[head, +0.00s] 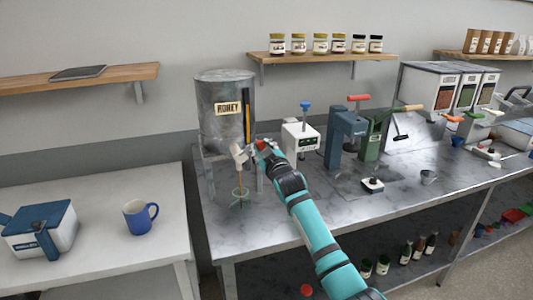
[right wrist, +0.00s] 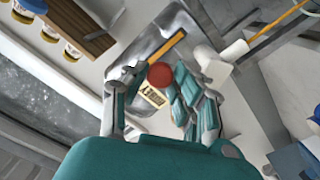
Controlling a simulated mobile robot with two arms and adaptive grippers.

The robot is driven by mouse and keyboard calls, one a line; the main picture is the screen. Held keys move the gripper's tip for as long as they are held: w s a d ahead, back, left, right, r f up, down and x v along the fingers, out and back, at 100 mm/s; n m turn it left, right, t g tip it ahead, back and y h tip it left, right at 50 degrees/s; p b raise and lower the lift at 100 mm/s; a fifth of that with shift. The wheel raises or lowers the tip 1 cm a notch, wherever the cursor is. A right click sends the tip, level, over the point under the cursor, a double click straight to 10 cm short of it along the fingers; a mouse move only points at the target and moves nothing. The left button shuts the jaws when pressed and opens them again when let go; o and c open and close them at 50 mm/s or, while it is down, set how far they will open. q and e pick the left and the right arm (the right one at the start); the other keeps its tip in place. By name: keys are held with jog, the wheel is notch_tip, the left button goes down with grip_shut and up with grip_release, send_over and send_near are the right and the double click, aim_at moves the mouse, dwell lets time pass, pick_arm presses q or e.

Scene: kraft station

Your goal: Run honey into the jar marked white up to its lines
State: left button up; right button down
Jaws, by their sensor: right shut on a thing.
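The grey metal honey tank (head: 212,125) stands on the steel bench's left end, with a label and an amber sight strip. Its pale spout (head: 240,154) is at the lower front. My right gripper (head: 261,147) is beside the spout, shut on the red-ended tap handle (right wrist: 160,74). A thin amber stream (head: 240,180) runs down from the spout; it also shows in the right wrist view (right wrist: 278,27). A small clear jar (head: 240,200) stands below the stream. Its marking, lines and level are too small to read. My left gripper is out of view.
A white device (head: 300,135), a blue press (head: 342,135) and a green press (head: 371,140) stand right of the tank. Filled jars (head: 320,44) line the wall shelf. A blue mug (head: 140,217) stands on the left table.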

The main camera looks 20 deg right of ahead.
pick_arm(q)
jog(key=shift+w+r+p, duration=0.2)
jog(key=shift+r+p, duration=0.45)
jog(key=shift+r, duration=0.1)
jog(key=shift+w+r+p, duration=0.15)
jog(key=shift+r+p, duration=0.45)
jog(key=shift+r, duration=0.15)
pick_arm(e)
jog(key=shift+a+r+n, duration=0.55)
jog(key=shift+n, duration=0.5)
jog(key=shift+a+r+n, duration=0.5)
jog(key=shift+a+n, duration=0.1)
jog(key=shift+n, duration=0.4)
jog(key=shift+a+r+n, duration=0.55)
jog(key=shift+n, duration=0.5)
jog(key=c, duration=1)
grip_release()
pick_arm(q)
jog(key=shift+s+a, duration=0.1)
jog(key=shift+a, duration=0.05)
pick_arm(e)
jog(key=shift+s, duration=0.1)
jog(key=s, duration=1.2)
jog(key=shift+d, duration=0.2)
